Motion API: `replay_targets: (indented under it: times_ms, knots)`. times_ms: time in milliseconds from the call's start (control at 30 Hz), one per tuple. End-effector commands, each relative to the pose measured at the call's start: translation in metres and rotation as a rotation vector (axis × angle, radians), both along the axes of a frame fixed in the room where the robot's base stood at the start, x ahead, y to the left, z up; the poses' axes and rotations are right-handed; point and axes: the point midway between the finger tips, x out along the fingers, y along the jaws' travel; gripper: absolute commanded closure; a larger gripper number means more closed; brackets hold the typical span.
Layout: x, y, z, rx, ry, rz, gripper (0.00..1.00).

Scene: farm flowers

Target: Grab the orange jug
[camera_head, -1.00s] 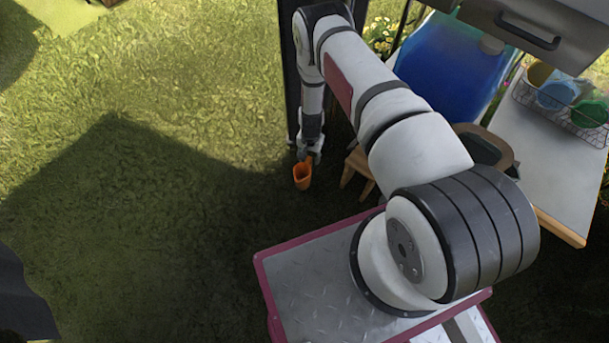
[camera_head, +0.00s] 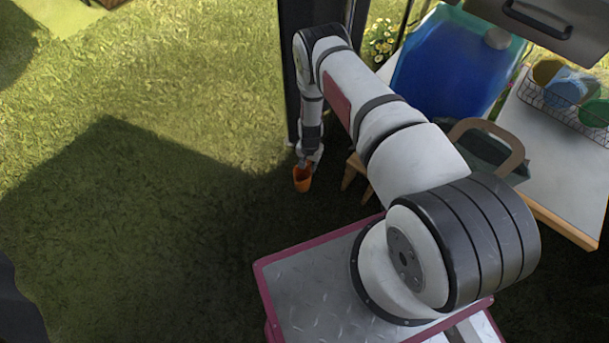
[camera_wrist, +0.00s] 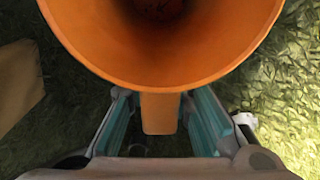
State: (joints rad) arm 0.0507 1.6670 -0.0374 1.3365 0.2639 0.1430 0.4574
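The orange jug (camera_head: 302,179) is in the head view at the end of my arm, over shaded grass. I cannot tell from this view whether it touches the ground. In the wrist view the open mouth of the orange jug (camera_wrist: 160,70) fills the top, and its handle (camera_wrist: 160,114) points down toward my gripper. My gripper (camera_wrist: 160,108) has one finger on each side of the handle, with gaps showing between fingers and handle. It is open around the handle. In the head view my gripper (camera_head: 308,162) is just above and behind the jug, small and partly hidden.
A wooden stool or bench (camera_head: 354,172) stands just right of the jug. A blue container (camera_head: 450,65), a basket with a handle (camera_head: 490,150) and a wire rack of cups (camera_head: 560,95) are at the right. A dark post (camera_head: 292,60) rises behind my arm. Open grass lies left.

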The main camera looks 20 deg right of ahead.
Motion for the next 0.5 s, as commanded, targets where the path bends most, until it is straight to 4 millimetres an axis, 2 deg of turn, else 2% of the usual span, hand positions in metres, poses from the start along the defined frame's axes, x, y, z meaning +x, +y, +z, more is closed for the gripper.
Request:
replay_targets:
  times_ms: [500]
  knots:
    - [0.0001,0.0,0.0032,0.0,0.0,0.0,1.0]
